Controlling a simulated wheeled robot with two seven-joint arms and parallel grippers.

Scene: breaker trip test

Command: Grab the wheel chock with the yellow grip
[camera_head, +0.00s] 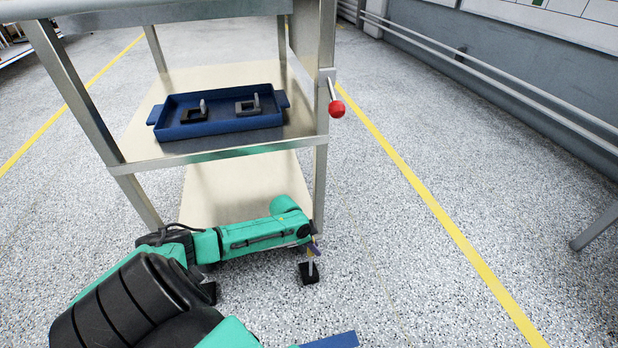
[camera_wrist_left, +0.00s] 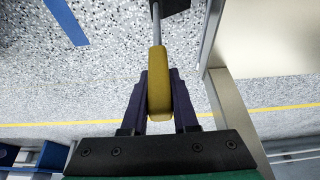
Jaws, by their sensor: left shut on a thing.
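The wheel chock (camera_head: 309,273) is a small black block at the foot of the cart's right front leg, and whether it touches the floor cannot be told. In the left wrist view a grey rod runs from the black block (camera_wrist_left: 175,5) to its yellow grip (camera_wrist_left: 158,85). My left gripper (camera_head: 315,246) is low beside that leg, above the block. In the wrist view its two dark fingers (camera_wrist_left: 159,95) are shut on the yellow grip, one on each side. The head view mostly hides the grip behind the gripper. My right gripper is not in view.

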